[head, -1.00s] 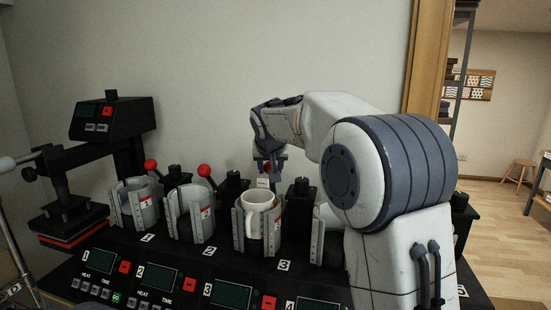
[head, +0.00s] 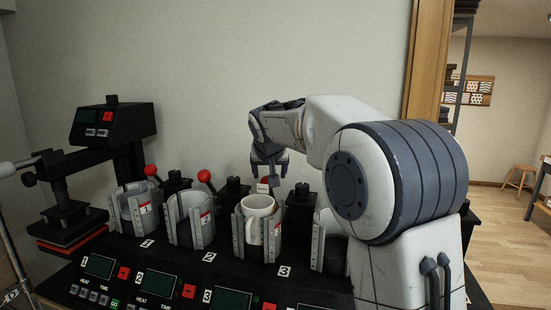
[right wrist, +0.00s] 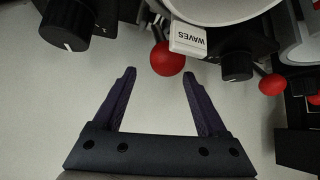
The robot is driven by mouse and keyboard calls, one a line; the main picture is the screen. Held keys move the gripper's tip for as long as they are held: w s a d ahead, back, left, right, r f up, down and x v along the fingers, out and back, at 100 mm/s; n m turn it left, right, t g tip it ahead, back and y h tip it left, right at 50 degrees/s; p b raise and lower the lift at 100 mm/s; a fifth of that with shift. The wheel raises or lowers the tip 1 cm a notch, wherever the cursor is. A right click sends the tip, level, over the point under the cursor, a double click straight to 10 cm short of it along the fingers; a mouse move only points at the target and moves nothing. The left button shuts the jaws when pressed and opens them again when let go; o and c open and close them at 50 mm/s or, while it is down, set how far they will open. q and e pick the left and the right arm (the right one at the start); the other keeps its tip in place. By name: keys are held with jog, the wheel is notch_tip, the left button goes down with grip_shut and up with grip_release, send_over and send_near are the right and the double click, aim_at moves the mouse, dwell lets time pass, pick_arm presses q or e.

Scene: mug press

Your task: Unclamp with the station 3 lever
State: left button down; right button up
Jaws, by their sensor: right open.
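The station 3 lever shows as a red ball (right wrist: 167,58) in the right wrist view, just ahead of the gap between my right fingertips and apart from them. In the head view this ball is partly hidden behind a white tag (head: 263,186). My right gripper (head: 269,170) is open and empty, over the back of station 3; its two spread fingers also show in the right wrist view (right wrist: 159,73). A white mug (head: 257,222) stands upright within the grey station 3 clamp (head: 238,235). I cannot tell whether the clamp presses on it. My left gripper is not in view.
Red-balled levers (head: 204,175) of stations 1 and 2 stand to the left. Their clamps (head: 190,220) look empty. A white "WAVES" tag (right wrist: 188,38) sits close beside the ball, and a black knob (right wrist: 237,66) is to its right. My right arm hides stations farther right.

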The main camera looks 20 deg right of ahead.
jog(key=r+p, duration=0.1)
jog(key=r, duration=0.1)
jog(key=s+r+p, duration=0.1)
jog(key=r+p, duration=0.1)
jog(key=r, duration=0.1)
jog(key=shift+s+a+r, duration=0.1)
jog(key=shift+a+r, duration=0.05)
jog(key=shift+r, duration=0.15)
jog(key=shift+p+v, duration=0.55)
jog(key=shift+v, duration=2.4)
jog(key=shift+f, duration=0.1)
